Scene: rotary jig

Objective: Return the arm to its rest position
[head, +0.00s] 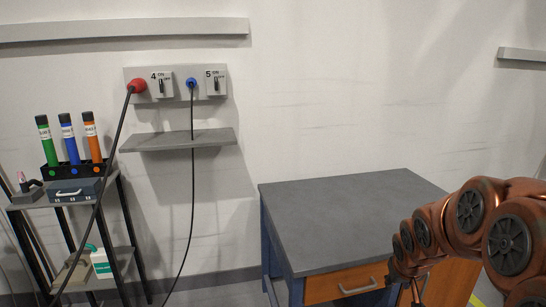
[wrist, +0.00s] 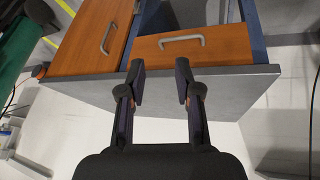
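My arm, copper-coloured with dark round joint covers, is bent at the right of the head view, in front of the table. My gripper (wrist: 160,84) shows in the wrist view with its two dark fingers apart and nothing between them. It is near the grey tabletop (wrist: 232,92) and the orange drawer front (wrist: 196,46) with a metal handle. In the head view the gripper is mostly hidden at the lower edge, behind the arm links.
The table (head: 340,215) has a bare grey top. A wall panel with a red plug (head: 137,86) and a blue plug (head: 191,83) hangs above a small empty shelf (head: 180,140). Cables hang down. A rack (head: 75,170) at left holds green, blue and orange tubes.

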